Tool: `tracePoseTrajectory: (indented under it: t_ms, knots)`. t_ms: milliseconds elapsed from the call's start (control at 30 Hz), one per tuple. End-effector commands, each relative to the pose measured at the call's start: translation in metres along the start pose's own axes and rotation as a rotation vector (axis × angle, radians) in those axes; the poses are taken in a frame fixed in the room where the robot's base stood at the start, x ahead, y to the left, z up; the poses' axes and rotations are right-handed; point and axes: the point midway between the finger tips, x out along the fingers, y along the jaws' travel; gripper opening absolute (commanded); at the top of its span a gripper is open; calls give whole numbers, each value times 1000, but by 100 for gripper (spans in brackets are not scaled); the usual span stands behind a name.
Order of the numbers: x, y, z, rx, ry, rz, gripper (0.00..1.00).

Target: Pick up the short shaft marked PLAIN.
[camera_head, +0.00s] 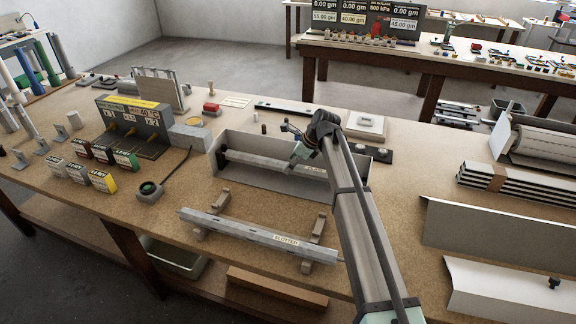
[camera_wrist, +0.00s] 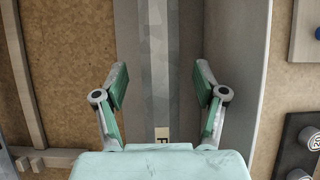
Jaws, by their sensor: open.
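The grey shaft marked PLAIN (camera_head: 262,161) lies lengthwise in a long grey open trough (camera_head: 228,141). Its pale label shows beside my gripper in the head view. In the wrist view the shaft (camera_wrist: 158,60) runs up the picture between my fingers, with part of the label at the lower edge. My gripper (camera_head: 296,158) is open over the trough. In the wrist view its green-padded fingers (camera_wrist: 161,80) stand on either side of the shaft, with gaps. Their height above it is hard to tell. A second shaft marked SLOTTED (camera_head: 250,232) rests across two supports in front.
Small labelled boxes (camera_head: 101,181) and a dark panel box (camera_head: 135,122) stand to the left. Grey sheet profiles (camera_head: 495,238) lie at the right.

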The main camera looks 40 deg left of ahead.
Motion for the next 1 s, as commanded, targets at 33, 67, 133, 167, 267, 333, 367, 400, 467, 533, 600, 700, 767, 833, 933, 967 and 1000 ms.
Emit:
tracePoseTrajectory:
  t_ms: [33, 67, 133, 167, 267, 333, 367, 400, 467, 533, 600, 700, 767, 833, 933, 967, 1000]
  knots:
    - [5, 0, 1, 0, 1, 2, 71]
    - [8, 0, 1, 0, 1, 1, 71]
    - [13, 0, 0, 0, 0, 0, 71]
    - [14, 0, 0, 0, 0, 0, 71]
    - [14, 0, 0, 0, 0, -1, 71]
    - [14, 0, 0, 0, 0, -1, 71]
    - [14, 0, 0, 0, 0, -1, 67]
    - [14, 0, 0, 0, 0, 0, 53]
    - [14, 0, 0, 0, 0, 0, 32]
    - [14, 0, 0, 0, 0, 0, 7]
    - [14, 0, 0, 0, 0, 0, 0]
    - [13, 0, 0, 0, -1, -1, 0]
    - [13, 0, 0, 0, -1, 0, 0]
    - [13, 0, 0, 0, -1, 0, 0]
    - [12, 0, 1, 0, -1, -1, 0]
    - [12, 0, 1, 0, -1, -1, 0]
    - [10, 0, 2, 0, -1, -1, 0]
